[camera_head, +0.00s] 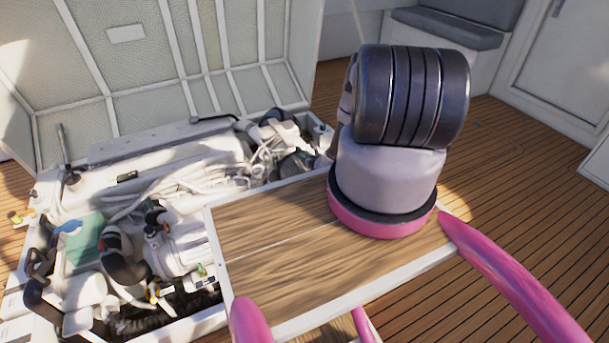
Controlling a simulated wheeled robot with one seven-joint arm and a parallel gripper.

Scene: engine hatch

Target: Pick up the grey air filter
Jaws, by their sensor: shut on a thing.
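I see no gripper fingers in the head view, and cannot see what they hold. The large white cylinder with a pink lower rim and the dark ribbed cylinder on top appear to be links of my own arm. They fill the right middle of the view and hide what is behind them. I cannot pick out the grey air filter with certainty. A dark grey rounded part (297,162) shows at the right end of the engine bay, partly hidden beside my arm. I cannot tell whether it is the filter.
The open engine bay (150,318) at left is crowded with white pipes, hoses and parts. Its raised lid (130,75) stands behind. A wooden panel with white edges (275,255) lies in front, under my arm in the view. Plank floor (520,165) is clear at right.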

